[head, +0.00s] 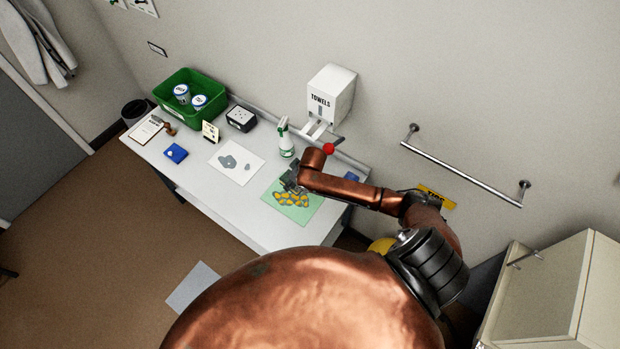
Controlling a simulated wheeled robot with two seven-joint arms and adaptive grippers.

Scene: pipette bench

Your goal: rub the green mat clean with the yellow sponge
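The green mat (313,205) lies at the right end of the white bench. Several yellow-orange blotches (292,200) cover its middle. My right arm reaches in from the right, and my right gripper (291,184) is low over the mat's far edge, beside the blotches. The gripper is small and dark here, so I cannot tell whether its fingers are open or shut, or whether they hold anything. I cannot make out the yellow sponge; the gripper and arm hide part of the mat's far side. My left gripper is not in view.
A spray bottle (286,140) stands behind the mat, near a towel dispenser (333,91) on the wall. A white sheet with grey blotches (252,153) lies to the left.

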